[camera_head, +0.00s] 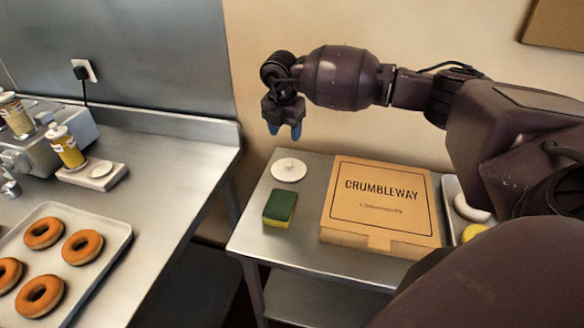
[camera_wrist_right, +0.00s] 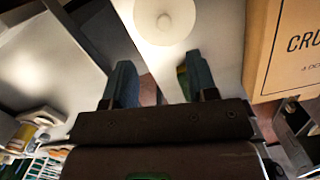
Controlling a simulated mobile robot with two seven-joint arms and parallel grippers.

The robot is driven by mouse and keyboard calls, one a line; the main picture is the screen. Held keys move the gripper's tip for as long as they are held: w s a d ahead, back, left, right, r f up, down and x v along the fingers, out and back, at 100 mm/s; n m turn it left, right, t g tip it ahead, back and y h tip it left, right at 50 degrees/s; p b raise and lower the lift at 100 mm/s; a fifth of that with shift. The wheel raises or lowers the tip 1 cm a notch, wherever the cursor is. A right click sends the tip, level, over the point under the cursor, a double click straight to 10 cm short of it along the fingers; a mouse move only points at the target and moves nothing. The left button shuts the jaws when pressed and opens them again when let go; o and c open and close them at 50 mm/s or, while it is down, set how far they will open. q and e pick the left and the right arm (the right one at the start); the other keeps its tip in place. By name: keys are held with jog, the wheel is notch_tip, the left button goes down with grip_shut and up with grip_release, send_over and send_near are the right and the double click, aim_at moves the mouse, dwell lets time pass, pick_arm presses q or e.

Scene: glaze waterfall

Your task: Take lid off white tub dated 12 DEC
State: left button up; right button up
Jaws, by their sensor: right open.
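A white round lid with a small central knob (camera_head: 289,170) is at the back left of the small metal side table. It also shows at the top of the right wrist view (camera_wrist_right: 165,18). I cannot tell whether a tub is under it, and no 12 DEC date is readable. My right gripper (camera_head: 285,130) is open and empty, fingertips pointing down, above and apart from the lid. In the right wrist view its two blue fingers (camera_wrist_right: 160,82) are spread apart with nothing between them. My left gripper is not in view.
A green and yellow sponge (camera_head: 280,208) lies in front of the lid. A CRUMBLEWAY cardboard box (camera_head: 380,205) stands to its right. On the left counter are a doughnut tray (camera_head: 112,262), a yellow bottle (camera_head: 66,148) and a scale (camera_head: 92,176). A gap separates counter and side table.

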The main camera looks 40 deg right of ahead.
send_over(289, 163)
jog(key=f, duration=0.5)
jog(key=shift+w+a+f, duration=0.2)
jog(key=shift+a+f, duration=0.05)
jog(key=shift+a, duration=0.05)
jog(key=shift+s+d+f+p, duration=0.1)
jog(key=shift+d+f+p, duration=0.1)
jog(key=shift+f, duration=1.1)
jog(key=shift+s+d+f+p, duration=0.1)
jog(key=shift+f+p, duration=0.1)
jog(key=shift+f, duration=1.1)
jog(key=shift+c, duration=0.3)
grip_shut()
